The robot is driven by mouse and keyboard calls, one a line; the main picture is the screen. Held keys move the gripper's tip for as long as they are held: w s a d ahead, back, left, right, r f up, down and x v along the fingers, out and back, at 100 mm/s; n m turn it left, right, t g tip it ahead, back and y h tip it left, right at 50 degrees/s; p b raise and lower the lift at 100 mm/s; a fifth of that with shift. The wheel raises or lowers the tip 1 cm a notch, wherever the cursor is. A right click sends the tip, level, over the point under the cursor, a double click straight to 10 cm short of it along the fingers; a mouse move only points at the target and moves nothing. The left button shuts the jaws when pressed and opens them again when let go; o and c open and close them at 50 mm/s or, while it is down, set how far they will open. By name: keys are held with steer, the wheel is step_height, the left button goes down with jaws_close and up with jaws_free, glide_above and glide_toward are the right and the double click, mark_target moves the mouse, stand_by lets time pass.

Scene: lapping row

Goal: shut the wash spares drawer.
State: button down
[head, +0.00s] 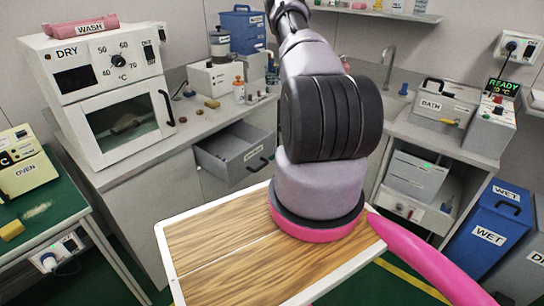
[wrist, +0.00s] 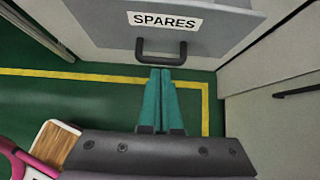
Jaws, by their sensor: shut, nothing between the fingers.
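The grey spares drawer (wrist: 200,35) fills the top of the wrist view, with a white SPARES label and a dark bar handle (wrist: 161,58). My gripper (wrist: 161,70) points at the drawer front with its two teal fingers together and empty. The fingertips are right at the handle's lower edge in the picture; I cannot tell whether they touch it. In the head view an open grey drawer (head: 222,160) stands out from the left counter, its inside showing. Its label is too small to read. My gripper is not visible in the head view.
The left counter (head: 125,175) holds a white DRY oven (head: 105,85) and small bottles. Green floor with a yellow line (wrist: 80,75) lies below the drawer.

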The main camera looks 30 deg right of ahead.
mark_target(254, 160)
steer(key=x, duration=0.3)
steer(key=w+r+x, duration=0.1)
steer(key=x, duration=0.5)
steer(key=shift+w+a+r, duration=0.15)
steer(key=shift+a+r, duration=0.15)
steer(key=shift+w+a, duration=0.2)
steer(key=shift+w, duration=0.35)
steer(key=w+a, duration=0.2)
steer(key=w, duration=0.4)
steer(key=w+a, duration=0.2)
steer(key=w, duration=0.5)
steer(key=w+a, duration=0.3)
steer(key=w, duration=0.4)
steer(key=shift+a, duration=0.15)
steer(key=shift+w+a+r, duration=0.1)
steer(key=shift+w, duration=0.2)
